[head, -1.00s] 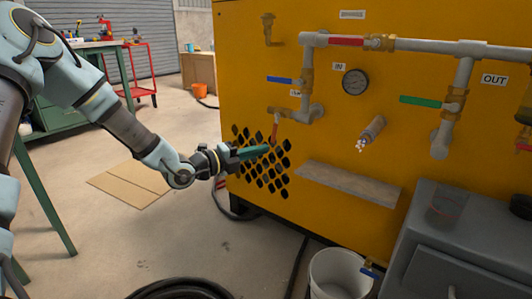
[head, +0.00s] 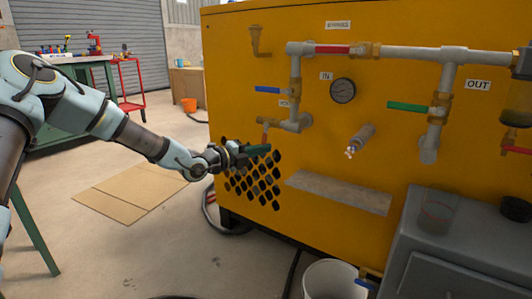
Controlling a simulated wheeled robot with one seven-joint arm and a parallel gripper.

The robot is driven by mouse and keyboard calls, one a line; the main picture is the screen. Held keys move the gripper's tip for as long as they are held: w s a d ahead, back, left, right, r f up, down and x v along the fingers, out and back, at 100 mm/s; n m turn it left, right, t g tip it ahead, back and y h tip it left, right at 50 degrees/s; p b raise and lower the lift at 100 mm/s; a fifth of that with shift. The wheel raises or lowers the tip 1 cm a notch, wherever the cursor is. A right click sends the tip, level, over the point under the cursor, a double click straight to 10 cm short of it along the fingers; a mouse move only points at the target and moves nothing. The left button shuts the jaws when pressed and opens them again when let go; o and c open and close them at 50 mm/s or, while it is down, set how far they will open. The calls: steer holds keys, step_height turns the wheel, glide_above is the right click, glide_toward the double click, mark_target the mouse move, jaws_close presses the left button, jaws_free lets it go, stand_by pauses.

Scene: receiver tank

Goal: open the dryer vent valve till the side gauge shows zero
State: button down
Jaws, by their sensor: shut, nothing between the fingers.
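A yellow cabinet (head: 380,175) carries grey pipes, brass valves and a round gauge (head: 342,90) near the "IN" label; its needle is too small to read. A small valve with an orange-red lever (head: 265,133) hangs down from the left end of the lower pipe elbow; its label is too small to read, so I cannot tell if it is the vent valve. My gripper (head: 268,148) is shut and empty, its dark green fingers at the lower end of that lever. I cannot tell whether they touch it.
A blue lever (head: 268,90), a red lever (head: 332,49) and a green lever (head: 408,107) lie on the pipes. A shelf (head: 338,192) and an open pipe stub (head: 362,138) jut out. A grey cabinet (head: 425,255) and white bucket (head: 332,280) stand in front.

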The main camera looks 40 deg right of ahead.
steer(key=shift+w+a+m+y+b, duration=0.1)
steer(key=shift+w+m+y+b, duration=0.3)
steer(key=shift+m+b, duration=0.45)
steer(key=shift+w+a+r+m+t+y+b, duration=0.2)
steer(key=shift+w+r+m+t+y+b, duration=0.45)
steer(key=shift+m+b, duration=0.9)
steer(key=shift+w+a+r+m+t+y+b, duration=0.25)
steer(key=shift+w+m+b, duration=0.75)
steer(key=shift+b, duration=1.1)
steer(key=shift+w+a+r+m+t+y+b, duration=0.25)
steer(key=shift+w+r+m+t+b, duration=0.45)
steer(key=shift+m+b, duration=0.8)
steer(key=shift+f+n+b, duration=0.25)
steer(key=shift+n+b, duration=0.05)
steer(key=shift+b, duration=0.05)
